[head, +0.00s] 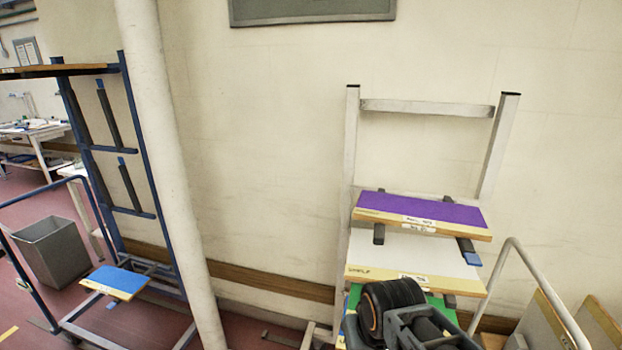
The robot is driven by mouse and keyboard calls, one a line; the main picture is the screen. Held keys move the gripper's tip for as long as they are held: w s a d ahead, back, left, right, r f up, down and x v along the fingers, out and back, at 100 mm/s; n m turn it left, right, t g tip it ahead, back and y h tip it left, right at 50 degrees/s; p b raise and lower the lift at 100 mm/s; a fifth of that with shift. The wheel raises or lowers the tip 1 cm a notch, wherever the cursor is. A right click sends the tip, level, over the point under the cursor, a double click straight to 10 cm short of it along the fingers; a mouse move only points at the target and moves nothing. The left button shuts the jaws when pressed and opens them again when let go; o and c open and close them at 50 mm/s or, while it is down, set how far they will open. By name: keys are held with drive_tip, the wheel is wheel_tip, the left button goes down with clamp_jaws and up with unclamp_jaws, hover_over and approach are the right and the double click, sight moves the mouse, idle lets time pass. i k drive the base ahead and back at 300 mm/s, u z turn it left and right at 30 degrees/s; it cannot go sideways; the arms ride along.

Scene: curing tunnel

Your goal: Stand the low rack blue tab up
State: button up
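A pale grey rack (350,150) stands against the wall at the right. It bears a purple-topped board (430,210), a white-topped board (420,252) below it and a green-topped board (354,297) lower still. A blue tab (472,259) ends a dark support arm that sticks out, lying flat, beneath the purple board's right side. My gripper (425,328) shows as dark grey parts at the bottom, in front of the green board and below the white one. Its fingertips cannot be made out, and it hides much of the green board.
A blue rack (140,150) at the left has upright dark arms with blue tips (121,160) and a low blue-topped board (116,282). A white pole (165,150) stands between the racks. A curved rail (545,285) and leaning boards (602,325) are at the right. A bin (50,252) stands far left.

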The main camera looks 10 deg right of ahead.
sight(472, 259)
drive_tip(key=u, duration=0.2)
drive_tip(key=k, duration=0.6)
drive_tip(key=z, duration=1.05)
drive_tip(key=i, duration=0.4)
drive_tip(key=u, duration=2.4)
drive_tip(key=k, duration=0.65)
drive_tip(key=z, duration=0.95)
